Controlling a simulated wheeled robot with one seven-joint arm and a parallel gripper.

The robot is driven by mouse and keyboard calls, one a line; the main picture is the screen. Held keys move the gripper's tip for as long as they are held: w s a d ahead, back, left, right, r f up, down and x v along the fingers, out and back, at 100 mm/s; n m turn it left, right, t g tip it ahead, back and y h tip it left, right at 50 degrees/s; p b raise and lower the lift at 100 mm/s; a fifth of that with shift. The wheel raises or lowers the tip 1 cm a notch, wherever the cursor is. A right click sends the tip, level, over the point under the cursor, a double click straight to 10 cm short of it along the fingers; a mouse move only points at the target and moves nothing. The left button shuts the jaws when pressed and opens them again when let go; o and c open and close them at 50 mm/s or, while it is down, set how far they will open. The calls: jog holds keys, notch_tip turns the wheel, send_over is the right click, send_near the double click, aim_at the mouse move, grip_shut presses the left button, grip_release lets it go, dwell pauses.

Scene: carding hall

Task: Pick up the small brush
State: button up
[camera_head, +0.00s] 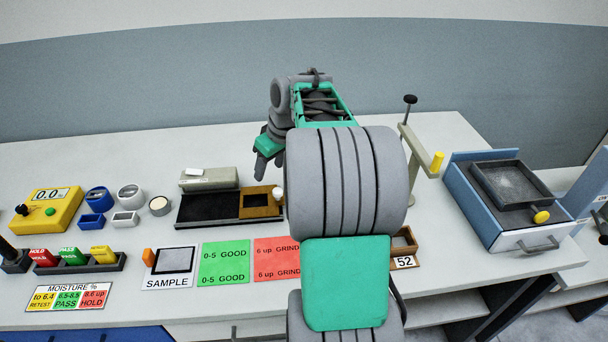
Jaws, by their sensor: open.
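I cannot make out a small brush for certain; my arm covers part of the bench and may hide it. My gripper (267,164) is in the air over the back middle of the bench, with its fingers pointing down. It is open, and nothing shows between its fingers. Below it is a black tray (205,212) with a grey block (208,179) at its back and a brown-framed piece (257,205) at its right end.
The pale bench (50,160) holds a yellow meter (50,212), small blue and white holders and a rack of coloured tags at left. A SAMPLE mat (169,282) and green card (224,264) lie in front. A stand (416,165) and blue box (470,205) are at right.

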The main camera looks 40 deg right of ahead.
jog(key=s+d+f, duration=0.1)
jog(key=d+f, duration=0.2)
jog(key=d, duration=1.1)
jog(key=shift+n+t, duration=0.3)
jog(key=x, duration=0.4)
jog(key=p+x, duration=0.1)
jog(key=x, duration=0.2)
jog(key=shift+f, duration=0.45)
grip_shut()
